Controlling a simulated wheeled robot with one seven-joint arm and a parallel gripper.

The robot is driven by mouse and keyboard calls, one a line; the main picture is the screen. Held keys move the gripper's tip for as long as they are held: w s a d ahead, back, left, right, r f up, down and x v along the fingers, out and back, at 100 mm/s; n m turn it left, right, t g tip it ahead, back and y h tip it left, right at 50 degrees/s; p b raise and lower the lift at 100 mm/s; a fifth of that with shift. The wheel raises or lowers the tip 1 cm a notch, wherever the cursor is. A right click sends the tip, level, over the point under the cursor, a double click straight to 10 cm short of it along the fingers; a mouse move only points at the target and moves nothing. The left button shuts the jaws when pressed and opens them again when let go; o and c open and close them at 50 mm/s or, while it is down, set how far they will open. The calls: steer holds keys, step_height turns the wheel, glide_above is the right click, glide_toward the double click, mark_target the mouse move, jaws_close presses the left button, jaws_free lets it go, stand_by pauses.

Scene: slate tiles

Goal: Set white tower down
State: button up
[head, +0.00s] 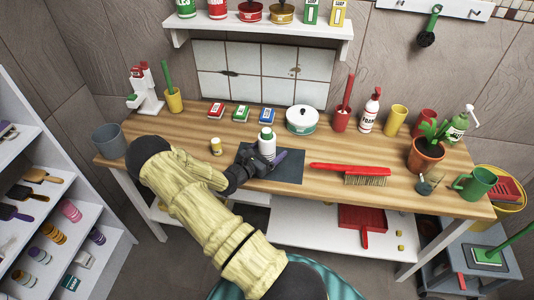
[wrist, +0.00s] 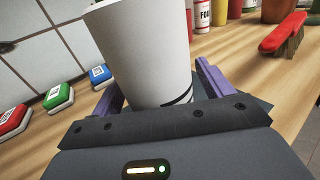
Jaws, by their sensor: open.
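The white tower (head: 267,148) is a white cylinder with a green top in the head view. It appears upright on the dark mat (head: 290,173) on the wooden bench. In the wrist view the white tower (wrist: 143,55) fills the middle, with its lower end between the purple fingers. My gripper (head: 264,160) is at the tower's lower part, with its fingers (wrist: 160,92) open on either side of it. The gripper's palm hides the tower's base in the wrist view, so contact with the mat is not clear there.
Red, green and blue boxes (head: 241,114) lie behind. The bench's front edge is near my arm.

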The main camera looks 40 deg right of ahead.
steer(key=c, duration=1.2)
steer(key=shift+r, duration=0.1)
step_height(320, 180, up, 10)
steer(key=shift+f+b, duration=0.1)
steer(key=shift+b, duration=0.2)
steer(key=shift+w, duration=0.1)
